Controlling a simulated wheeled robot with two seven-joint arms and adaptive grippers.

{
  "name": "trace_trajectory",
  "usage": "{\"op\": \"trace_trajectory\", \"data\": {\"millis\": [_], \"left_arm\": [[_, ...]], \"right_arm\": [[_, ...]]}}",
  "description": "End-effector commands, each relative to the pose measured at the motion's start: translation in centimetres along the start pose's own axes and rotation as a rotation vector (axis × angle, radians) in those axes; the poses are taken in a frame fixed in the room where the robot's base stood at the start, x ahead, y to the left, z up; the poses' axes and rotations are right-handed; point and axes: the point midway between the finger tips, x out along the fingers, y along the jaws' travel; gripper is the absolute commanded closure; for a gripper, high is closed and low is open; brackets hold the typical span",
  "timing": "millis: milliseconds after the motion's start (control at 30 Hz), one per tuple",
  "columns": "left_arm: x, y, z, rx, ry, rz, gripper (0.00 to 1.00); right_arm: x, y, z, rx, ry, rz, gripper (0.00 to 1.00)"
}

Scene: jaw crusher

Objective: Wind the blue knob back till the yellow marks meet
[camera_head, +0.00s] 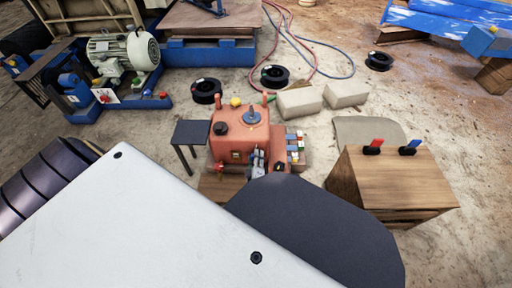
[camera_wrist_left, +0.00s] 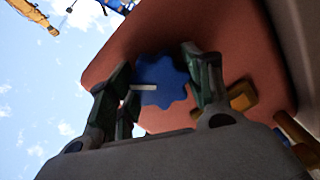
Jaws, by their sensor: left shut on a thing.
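The red-orange machine box (camera_head: 236,135) stands in the middle of the head view. In the left wrist view its red face (camera_wrist_left: 120,55) carries a blue lobed knob (camera_wrist_left: 160,80), with a pale strip at its left side. My left gripper (camera_wrist_left: 158,82) has its dark fingers on either side of the knob, closed on it. In the head view my left gripper (camera_head: 258,162) is at the front of the box, and it hides the knob there. I cannot make out the yellow marks. My right gripper is not in view.
A blue pointer-like part (camera_head: 252,116) sits on the box top. A small dark table (camera_head: 191,132) stands left of the box. A wooden crate (camera_head: 400,178) with red and blue handles stands right. Cable reels and hoses lie behind.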

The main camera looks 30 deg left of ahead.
Motion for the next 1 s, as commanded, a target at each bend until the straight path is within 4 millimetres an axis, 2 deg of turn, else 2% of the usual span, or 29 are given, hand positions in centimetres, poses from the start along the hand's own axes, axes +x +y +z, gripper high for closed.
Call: {"op": "trace_trajectory", "data": {"millis": [700, 1000], "left_arm": [[-0.04, -0.19, -0.03, -0.543, 0.001, -0.002, 0.73], [-0.04, -0.23, -0.02, -0.708, 0.002, -0.002, 0.73]], "right_arm": [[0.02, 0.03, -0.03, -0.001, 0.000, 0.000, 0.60], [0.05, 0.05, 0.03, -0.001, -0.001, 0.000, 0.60]]}}
